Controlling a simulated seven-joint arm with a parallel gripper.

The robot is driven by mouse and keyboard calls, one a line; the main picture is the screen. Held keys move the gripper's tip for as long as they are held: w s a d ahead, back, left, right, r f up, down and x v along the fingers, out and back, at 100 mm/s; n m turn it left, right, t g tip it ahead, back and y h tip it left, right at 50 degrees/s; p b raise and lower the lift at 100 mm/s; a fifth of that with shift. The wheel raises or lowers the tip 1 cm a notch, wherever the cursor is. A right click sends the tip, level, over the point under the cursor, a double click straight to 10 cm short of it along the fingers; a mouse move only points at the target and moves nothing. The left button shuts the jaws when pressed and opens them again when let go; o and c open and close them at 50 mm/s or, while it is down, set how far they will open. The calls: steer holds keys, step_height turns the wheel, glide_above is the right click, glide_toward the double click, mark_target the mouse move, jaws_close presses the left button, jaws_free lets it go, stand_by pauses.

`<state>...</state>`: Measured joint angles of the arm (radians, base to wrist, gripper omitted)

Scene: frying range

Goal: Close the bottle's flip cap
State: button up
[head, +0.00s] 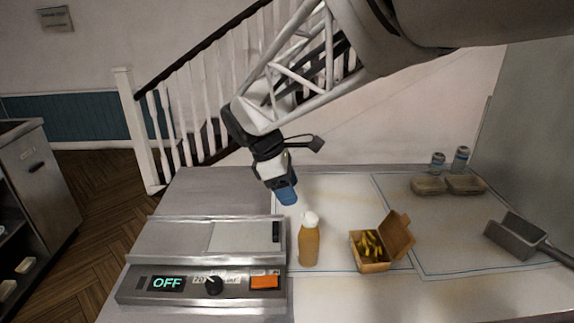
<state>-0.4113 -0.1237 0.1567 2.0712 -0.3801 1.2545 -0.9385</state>
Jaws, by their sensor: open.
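The bottle (309,244) stands upright on the counter, with a yellow-brown body and a white cap (309,218) on top. The cap's flip lid is too small to make out clearly. My gripper (287,198) hangs above the counter, a little up and left of the bottle in the picture, with blue fingertips. It is open, holds nothing, and appears apart from the bottle. The gap between its fingers is hard to see from this side.
A fryer unit (201,285) reading OFF stands left of the bottle. An open box (370,262) with yellow pieces is to its right. Two trays (429,186), two shakers (461,158) and a metal scoop (516,236) are farther right. Counter between bottle and box is clear.

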mark_target(302, 214)
stand_by(0.4)
steer(key=shift+x, duration=3.9)
steer(key=c, duration=0.9)
steer(key=shift+a+f+h, duration=0.15)
steer(key=shift+f+h, duration=0.15)
steer(key=shift+h, duration=0.45)
steer(key=shift+a+f+h, duration=0.15)
steer(key=shift+f+h, duration=0.15)
steer(key=shift+h, duration=0.45)
steer(key=shift+c, duration=0.2)
steer(key=o, duration=0.9)
steer(key=shift+o, duration=0.2)
